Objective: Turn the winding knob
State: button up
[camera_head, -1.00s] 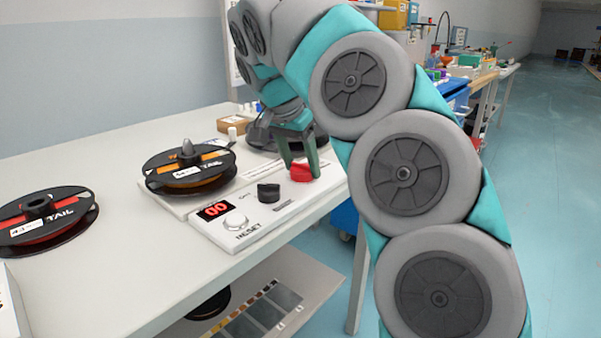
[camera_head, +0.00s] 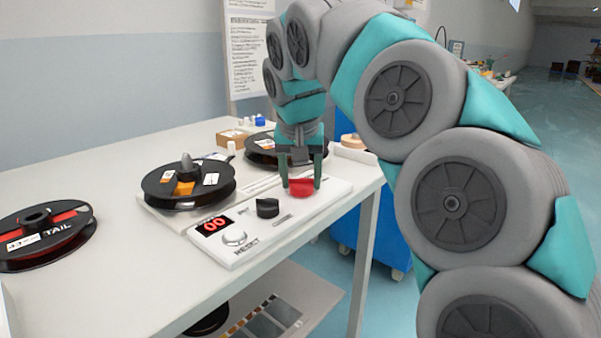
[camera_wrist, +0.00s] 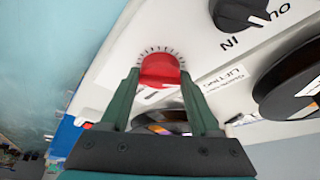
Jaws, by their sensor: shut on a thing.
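The red knob (camera_head: 301,188) with a ring of tick marks sits at the right end of the white control panel (camera_head: 285,226). My gripper (camera_head: 301,184) comes down from above with a finger on each side of it. In the wrist view the red knob (camera_wrist: 160,70) is between the two green fingertips, and the jaws are shut on it. A black knob (camera_head: 267,208) stands beside it, near "IN" and "OUT" lettering. The red display (camera_head: 213,224) reads 00. A black spool (camera_head: 170,201) sits on the spindle behind the panel, with an orange patch showing.
A round white button (camera_head: 235,238) marked RESET is at the panel's front left. Another spool (camera_head: 62,249) lies at the left. One more spool (camera_head: 260,152) and a small cardboard box (camera_head: 232,138) are behind. The table's right edge is close to the panel.

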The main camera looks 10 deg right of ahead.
jog(key=shift+n, duration=0.6)
jog(key=shift+y+p, duration=0.3)
jog(key=o, duration=1.3)
jog(key=shift+o, duration=0.2)
jog(key=shift+r, duration=0.1)
jog(key=v, duration=0.7)
jog(key=shift+s+r, duration=0.2)
jog(key=shift+r, duration=0.1)
jog(key=shift+s, duration=0.1)
